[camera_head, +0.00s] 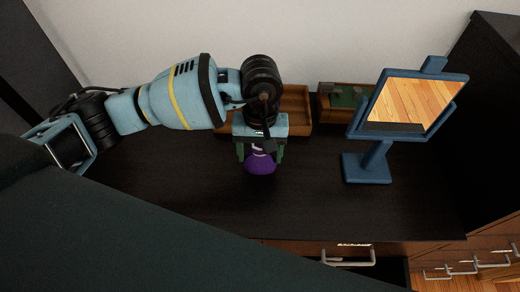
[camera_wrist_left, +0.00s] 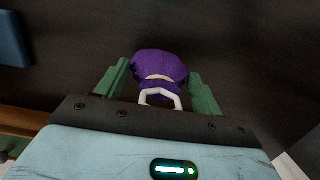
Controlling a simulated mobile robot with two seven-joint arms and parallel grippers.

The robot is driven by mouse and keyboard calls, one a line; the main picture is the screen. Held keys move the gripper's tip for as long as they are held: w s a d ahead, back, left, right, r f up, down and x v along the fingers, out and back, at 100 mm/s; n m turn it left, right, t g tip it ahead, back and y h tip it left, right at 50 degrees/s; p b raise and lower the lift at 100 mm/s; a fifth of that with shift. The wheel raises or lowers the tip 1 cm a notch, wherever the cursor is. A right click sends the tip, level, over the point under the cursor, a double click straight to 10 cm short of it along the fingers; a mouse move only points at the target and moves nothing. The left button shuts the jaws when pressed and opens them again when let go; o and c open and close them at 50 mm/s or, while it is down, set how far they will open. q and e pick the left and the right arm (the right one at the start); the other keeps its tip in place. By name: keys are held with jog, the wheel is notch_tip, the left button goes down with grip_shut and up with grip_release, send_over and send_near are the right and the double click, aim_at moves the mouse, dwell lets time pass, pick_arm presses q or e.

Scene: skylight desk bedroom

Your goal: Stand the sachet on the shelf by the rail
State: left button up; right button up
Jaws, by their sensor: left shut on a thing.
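The sachet (camera_head: 261,163) is a small purple pouch with a pale tie and a white loop. My left gripper (camera_head: 260,153) points down over the middle of the dark desk and is shut on it. In the left wrist view, the sachet (camera_wrist_left: 158,66) sits between the two green fingers (camera_wrist_left: 160,88), with its loop towards the wrist. Whether the sachet touches the desk is not clear. I cannot make out for certain which part is the shelf by the rail. My right gripper is not in view.
A wooden tray (camera_head: 296,104) stands behind my gripper, partly hidden by it. Right of it is a wooden box (camera_head: 325,113) with green contents. A blue mirror (camera_head: 375,165) stands at the right. The desk (camera_head: 300,205) is clear in front; a drawer handle (camera_head: 348,262) shows below.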

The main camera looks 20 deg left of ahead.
aim_at(260, 148)
pick_arm(q)
jog(key=o, duration=1)
jog(key=shift+c, duration=0.2)
jog(key=shift+o, duration=0.3)
notch_tip(260, 148, up, 12)
jog(key=w, duration=0.1)
jog(key=shift+w+a+r, duration=0.15)
jog(key=shift+a, duration=0.05)
